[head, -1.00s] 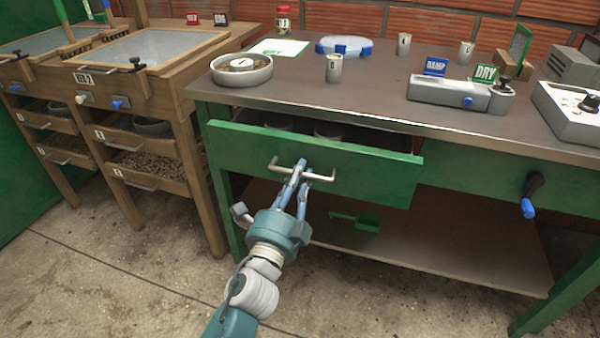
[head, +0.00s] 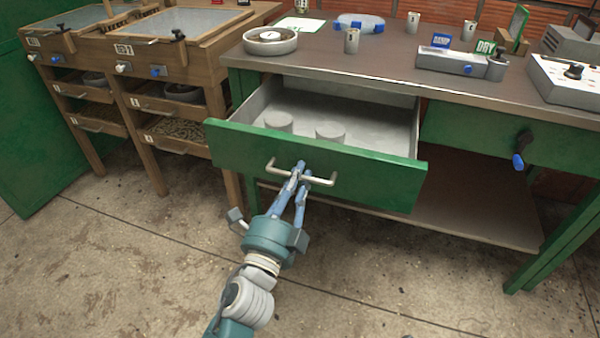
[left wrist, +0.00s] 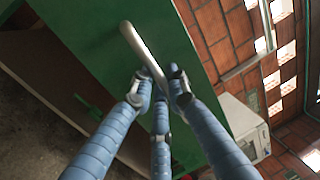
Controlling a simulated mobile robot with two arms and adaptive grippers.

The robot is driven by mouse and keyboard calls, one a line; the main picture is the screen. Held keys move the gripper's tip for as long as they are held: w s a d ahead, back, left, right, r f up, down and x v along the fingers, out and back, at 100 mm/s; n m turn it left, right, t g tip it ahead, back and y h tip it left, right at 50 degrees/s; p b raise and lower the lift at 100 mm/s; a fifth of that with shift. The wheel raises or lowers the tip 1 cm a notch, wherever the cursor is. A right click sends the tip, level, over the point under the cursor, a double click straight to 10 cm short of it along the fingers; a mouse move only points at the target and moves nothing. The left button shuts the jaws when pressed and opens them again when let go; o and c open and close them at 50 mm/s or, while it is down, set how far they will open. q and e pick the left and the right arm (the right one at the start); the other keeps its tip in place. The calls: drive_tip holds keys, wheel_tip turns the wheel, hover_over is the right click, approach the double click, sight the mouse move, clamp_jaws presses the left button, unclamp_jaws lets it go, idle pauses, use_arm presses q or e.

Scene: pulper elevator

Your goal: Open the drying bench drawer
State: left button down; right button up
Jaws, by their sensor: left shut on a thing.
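The green drawer (head: 370,182) of the drying bench is pulled well out, and its grey inside shows. Two round pale containers (head: 330,132) stand in it near the front panel. My left gripper (head: 300,178) is shut on the light metal bar handle (head: 322,181) at the middle of the drawer front. In the left wrist view, the fingers (left wrist: 158,95) close around the handle (left wrist: 138,46) against the green panel (left wrist: 90,30). My right gripper is in neither view.
A blue-handled crank (head: 518,160) is on the bench front at right. Wooden drying racks (head: 160,75) stand at left. The concrete floor in front is clear.

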use_arm(q)
drive_tip(key=shift+s+r, duration=0.1)
drive_tip(key=shift+r, duration=0.05)
drive_tip(key=c, duration=1.8)
unclamp_jaws()
drive_tip(key=shift+s, duration=0.1)
drive_tip(key=v, duration=1.1)
drive_tip(key=shift+s+a, duration=0.2)
drive_tip(key=shift+s, duration=0.15)
drive_tip(key=shift+f, duration=0.2)
